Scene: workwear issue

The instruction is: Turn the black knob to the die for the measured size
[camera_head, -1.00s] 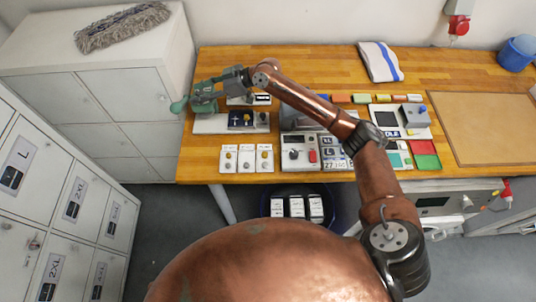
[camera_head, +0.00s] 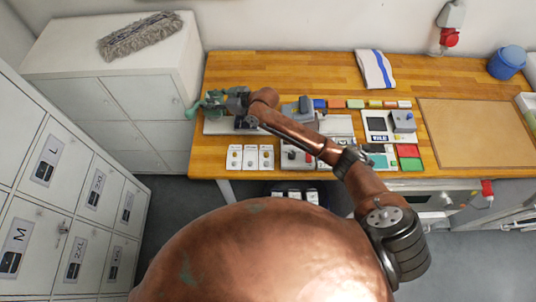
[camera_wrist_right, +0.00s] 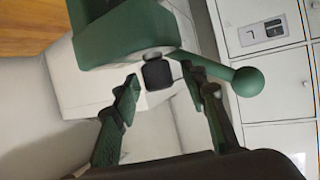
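The green press (camera_head: 210,100) stands at the left end of the wooden bench in the head view. In the right wrist view it is close, with a green body (camera_wrist_right: 125,32) and a ball-ended lever (camera_wrist_right: 247,81). A black knob (camera_wrist_right: 158,74) sits on the side of the press facing the wrist camera. My right gripper (camera_head: 232,101) is at the press; its open fingers show in the right wrist view (camera_wrist_right: 160,82), one on either side of the knob, with gaps visible. Die markings are not readable. My left gripper is not in view.
Three white cards (camera_head: 250,157) lie at the bench's front edge. A light box with a small black dial (camera_head: 291,155) is partly behind my arm. A display unit (camera_head: 380,126), coloured blocks and a tan board (camera_head: 475,133) are farther right. Lockers (camera_head: 75,190) stand at left.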

